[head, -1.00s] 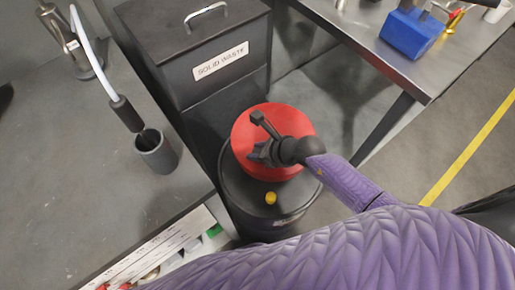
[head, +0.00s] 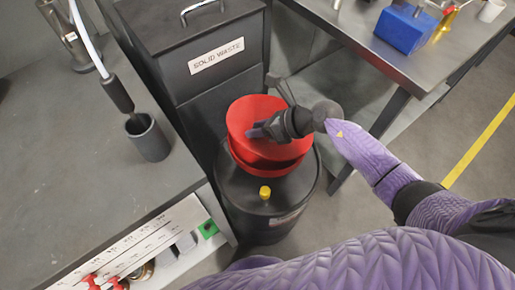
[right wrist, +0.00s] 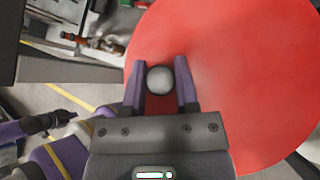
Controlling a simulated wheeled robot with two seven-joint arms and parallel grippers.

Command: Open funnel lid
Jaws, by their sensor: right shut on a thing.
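The red funnel lid (head: 258,112) is a round disc, raised and tilted above the red funnel (head: 240,160), with a gap at the near side. The funnel sits on top of a black drum (head: 240,195). My right gripper (head: 262,129) is over the lid, its fingers shut on the lid's knob. In the right wrist view, the round grey knob (right wrist: 160,80) sits between both fingers of my right gripper (right wrist: 160,78), and the red lid (right wrist: 235,70) fills the right side. The inside of the funnel is mostly hidden by the lid. My left gripper does not show in the head view.
A yellow cap (head: 265,192) is on the drum's near top. A black solid waste bin (head: 195,55) stands behind the drum. A grey bench (head: 75,170) with a grey cup (head: 148,138) is to the left. A metal table (head: 400,55) with a blue block (head: 405,30) is at the right.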

